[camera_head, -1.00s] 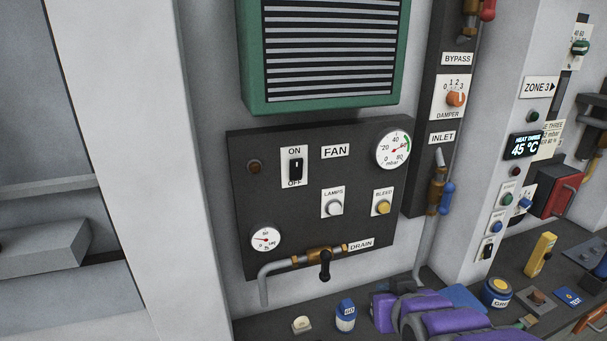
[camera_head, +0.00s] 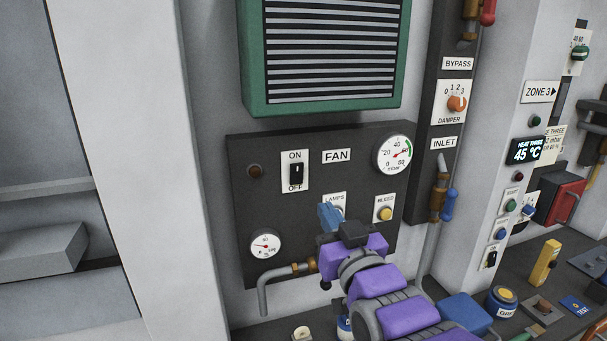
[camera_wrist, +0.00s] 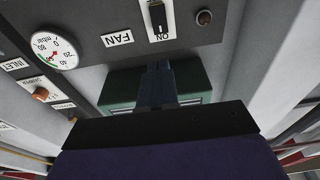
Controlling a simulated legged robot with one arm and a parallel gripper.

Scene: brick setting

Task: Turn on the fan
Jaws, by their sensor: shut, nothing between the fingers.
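The fan switch (camera_head: 296,174) is a black toggle on a white plate, marked ON above and OFF below, left of the FAN label (camera_head: 336,156). I cannot tell its position for sure. The lamp (camera_head: 255,171) left of it looks dark. My gripper (camera_head: 328,215) is shut and empty, with blue fingers in front of the panel, below and right of the switch. It partly covers the LAMPS button. In the wrist view, which is upside down, the fingers (camera_wrist: 158,80) show close together, and the switch (camera_wrist: 158,18) is at the top edge, apart from them.
The dark panel (camera_head: 240,215) also bears a bleed button (camera_head: 385,214), a mbar gauge (camera_head: 393,154) and a small gauge (camera_head: 265,246). A green louvred vent (camera_head: 250,80) is above. The drain pipe (camera_head: 264,295) is below, its valve partly hidden by my arm.

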